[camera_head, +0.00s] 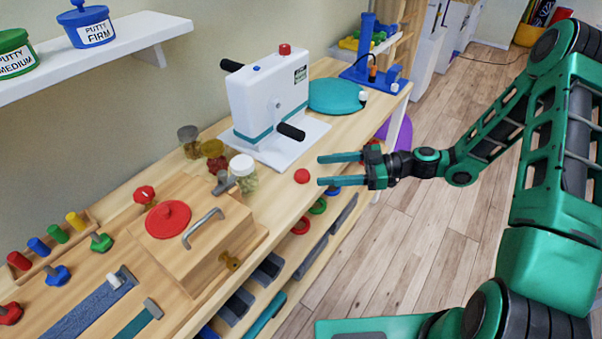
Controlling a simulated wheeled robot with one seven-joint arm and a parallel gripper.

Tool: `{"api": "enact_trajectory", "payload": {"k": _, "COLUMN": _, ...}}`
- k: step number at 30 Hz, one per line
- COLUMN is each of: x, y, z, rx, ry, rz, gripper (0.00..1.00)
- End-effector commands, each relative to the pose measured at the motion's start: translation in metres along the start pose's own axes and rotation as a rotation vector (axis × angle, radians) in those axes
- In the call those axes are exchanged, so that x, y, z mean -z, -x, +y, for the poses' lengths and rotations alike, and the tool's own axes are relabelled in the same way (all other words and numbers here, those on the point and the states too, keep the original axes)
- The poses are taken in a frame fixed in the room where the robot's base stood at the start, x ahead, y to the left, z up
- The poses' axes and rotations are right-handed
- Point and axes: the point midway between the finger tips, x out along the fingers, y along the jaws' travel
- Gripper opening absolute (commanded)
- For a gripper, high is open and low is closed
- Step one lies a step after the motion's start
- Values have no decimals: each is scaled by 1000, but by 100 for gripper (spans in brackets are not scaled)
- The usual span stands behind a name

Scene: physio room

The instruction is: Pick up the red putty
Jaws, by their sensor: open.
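A small round red putty (302,176) lies on the wooden bench top near its front edge, in front of the white crank machine. My gripper (320,170) is open, with its two teal fingers pointing left and apart. Its fingertips are just to the right of the red putty in the picture, and nothing shows between them. I cannot tell the exact height of the fingers above the bench.
A white-lidded jar (244,175) stands left of the putty. The white crank machine (267,98) has a black handle (290,131) reaching toward the putty. Shelves with bins lie below the bench edge.

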Motion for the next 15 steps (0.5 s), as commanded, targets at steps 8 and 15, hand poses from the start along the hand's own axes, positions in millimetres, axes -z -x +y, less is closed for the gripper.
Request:
{"api": "enact_trajectory", "payload": {"k": 8, "x": 1, "y": -28, "z": -3, "rx": 9, "ry": 1, "rz": 1, "gripper": 56}}
{"api": "enact_trajectory", "payload": {"k": 15, "x": -1, "y": -60, "z": -10, "rx": 13, "ry": 1, "rz": 0, "gripper": 56}}
